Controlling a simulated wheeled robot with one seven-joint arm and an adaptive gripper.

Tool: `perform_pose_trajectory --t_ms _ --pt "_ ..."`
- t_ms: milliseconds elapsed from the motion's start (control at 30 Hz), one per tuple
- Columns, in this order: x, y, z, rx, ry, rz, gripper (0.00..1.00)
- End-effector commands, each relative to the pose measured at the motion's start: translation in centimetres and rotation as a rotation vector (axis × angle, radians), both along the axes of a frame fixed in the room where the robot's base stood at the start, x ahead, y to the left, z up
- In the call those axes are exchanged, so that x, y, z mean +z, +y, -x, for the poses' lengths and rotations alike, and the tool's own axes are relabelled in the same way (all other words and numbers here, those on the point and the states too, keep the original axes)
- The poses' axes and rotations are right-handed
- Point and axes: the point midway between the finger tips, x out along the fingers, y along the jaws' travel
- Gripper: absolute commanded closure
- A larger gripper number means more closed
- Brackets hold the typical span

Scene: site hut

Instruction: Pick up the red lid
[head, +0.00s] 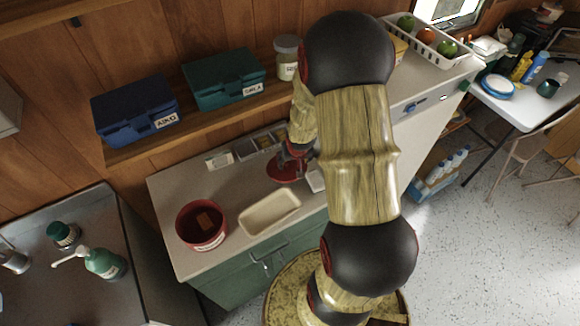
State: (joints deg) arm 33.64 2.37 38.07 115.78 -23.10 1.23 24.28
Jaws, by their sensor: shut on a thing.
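The red lid (284,172) is a round dark-red disc over the counter, to the right of the middle. My gripper (289,162) reaches down from my arm and is shut on the lid from above. Part of the lid's top is hidden by the gripper. I cannot tell whether the lid touches the counter or hangs just above it. A red round tub (202,226) stands open at the counter's left end, with a brown block inside.
A cream tray (270,213) lies between tub and lid. A compartment box (258,143) is behind the lid. Blue (135,108) and green (224,78) boxes and a jar (288,58) stand on the shelf. A white basket (432,42) of fruit is far right.

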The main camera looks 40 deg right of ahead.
Motion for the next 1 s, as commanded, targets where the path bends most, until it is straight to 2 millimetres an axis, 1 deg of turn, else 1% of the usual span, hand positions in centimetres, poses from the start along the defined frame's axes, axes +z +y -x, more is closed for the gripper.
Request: perform_pose_trajectory --t_ms 67,900,1000 --pt "-0.16 0.08 0.14 0.000 0.003 -0.002 0.48" --pt "-0.53 0.22 0.51 -0.002 0.012 -0.007 0.96" --pt "-0.51 0.22 0.49 -0.002 0.011 -0.006 1.00"
